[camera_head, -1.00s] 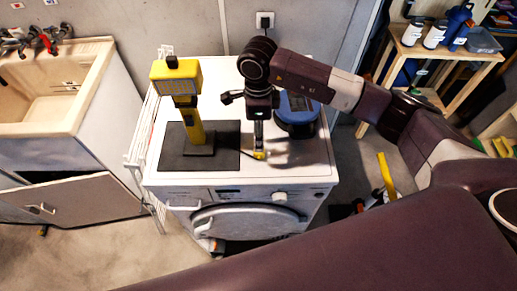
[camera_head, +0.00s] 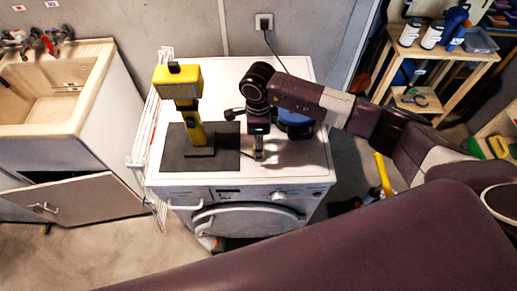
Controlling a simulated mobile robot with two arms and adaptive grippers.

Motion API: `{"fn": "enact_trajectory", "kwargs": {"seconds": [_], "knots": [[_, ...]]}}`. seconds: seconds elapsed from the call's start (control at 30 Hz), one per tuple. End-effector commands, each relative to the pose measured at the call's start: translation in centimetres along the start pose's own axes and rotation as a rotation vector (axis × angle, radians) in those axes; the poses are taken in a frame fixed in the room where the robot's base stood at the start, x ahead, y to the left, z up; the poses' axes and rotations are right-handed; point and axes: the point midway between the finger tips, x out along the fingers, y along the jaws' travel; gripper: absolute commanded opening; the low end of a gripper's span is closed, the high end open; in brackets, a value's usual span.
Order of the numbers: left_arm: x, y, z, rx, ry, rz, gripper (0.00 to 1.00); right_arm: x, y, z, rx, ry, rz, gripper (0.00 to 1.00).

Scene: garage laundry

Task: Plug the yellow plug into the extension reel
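The blue extension reel (camera_head: 296,118) stands on the right of the white washing machine's top, partly hidden behind my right arm. My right gripper (camera_head: 258,156) points down over the machine top, left of and in front of the reel. The yellow plug is not clearly visible; only a small light patch and a thin dark cable show at the fingertips, so I cannot tell whether they hold it. A yellow work lamp (camera_head: 180,84) on an upright stands on a dark mat (camera_head: 225,160) left of the gripper. My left gripper is out of view.
The washing machine (camera_head: 235,183) has a narrow free strip along its front edge. A white drying rack (camera_head: 150,150) stands at its left. A sink (camera_head: 60,95) is farther left, a wooden shelf (camera_head: 440,55) at right. A wall socket (camera_head: 264,21) with a cable is behind.

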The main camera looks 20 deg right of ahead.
Motion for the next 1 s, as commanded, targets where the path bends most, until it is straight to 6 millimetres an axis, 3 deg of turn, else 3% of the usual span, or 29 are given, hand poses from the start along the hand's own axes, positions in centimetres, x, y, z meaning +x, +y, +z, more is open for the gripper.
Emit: {"fn": "enact_trajectory", "kwargs": {"seconds": [0.03,0.23,0.6,1.0], "knots": [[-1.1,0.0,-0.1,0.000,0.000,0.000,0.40,0.2,0.1,0.0,0.002,0.000,0.005,0.49],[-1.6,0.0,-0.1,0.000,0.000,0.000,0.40,2.6,0.0,0.0,0.000,-0.001,0.001,0.49],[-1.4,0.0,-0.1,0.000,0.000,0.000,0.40,2.9,0.0,0.0,-0.001,-0.001,0.000,0.48],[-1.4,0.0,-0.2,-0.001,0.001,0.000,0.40,2.8,-0.1,0.0,-0.001,-0.001,-0.001,0.07]]}}
